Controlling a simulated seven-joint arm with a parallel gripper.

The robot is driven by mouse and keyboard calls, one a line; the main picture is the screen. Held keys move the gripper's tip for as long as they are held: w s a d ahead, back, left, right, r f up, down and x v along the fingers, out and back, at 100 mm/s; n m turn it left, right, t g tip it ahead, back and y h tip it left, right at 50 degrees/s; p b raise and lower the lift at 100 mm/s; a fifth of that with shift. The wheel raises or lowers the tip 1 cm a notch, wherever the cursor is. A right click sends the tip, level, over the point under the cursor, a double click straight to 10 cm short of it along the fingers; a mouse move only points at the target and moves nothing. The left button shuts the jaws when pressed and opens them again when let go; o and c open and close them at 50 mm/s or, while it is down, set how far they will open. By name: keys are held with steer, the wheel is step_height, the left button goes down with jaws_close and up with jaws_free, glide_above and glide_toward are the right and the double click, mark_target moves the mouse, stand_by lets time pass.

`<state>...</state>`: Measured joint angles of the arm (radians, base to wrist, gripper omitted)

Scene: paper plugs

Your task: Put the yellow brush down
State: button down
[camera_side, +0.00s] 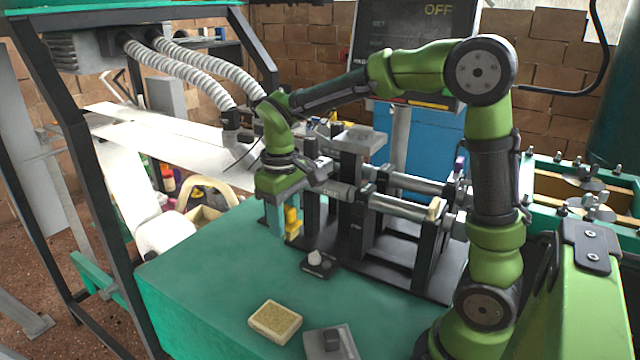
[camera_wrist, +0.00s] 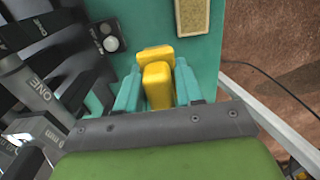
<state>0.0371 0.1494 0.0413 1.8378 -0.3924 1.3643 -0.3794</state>
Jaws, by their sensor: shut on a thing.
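The yellow brush (camera_wrist: 157,84) is between the two teal fingers of my gripper (camera_wrist: 157,90) in the wrist view. My gripper is shut on it. In the side view the brush (camera_side: 292,222) shows as a yellow block at the fingers of my gripper (camera_side: 280,220), upright, over the left part of the green table (camera_side: 200,270). I cannot tell whether its lower end touches the table.
A tan sponge-like block (camera_side: 275,322) lies on the table's front. A grey block (camera_side: 331,343) is right of it. A small black holder with a white knob (camera_side: 317,262) stands near the dark machine frame (camera_side: 365,220). The table's left front is clear.

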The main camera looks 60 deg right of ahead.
steer(key=shift+d+r, duration=0.1)
steer(key=shift+d, duration=0.05)
steer(key=s+d+f, duration=0.1)
steer(key=s+d, duration=0.1)
steer(key=s, duration=0.1)
glide_above(354, 307)
step_height(354, 307, down, 12)
steer(key=shift+s+f, duration=0.1)
steer(key=shift+f, duration=2.3)
steer(key=shift+f, duration=0.1)
steer(key=c, duration=0.7)
jaws_free()
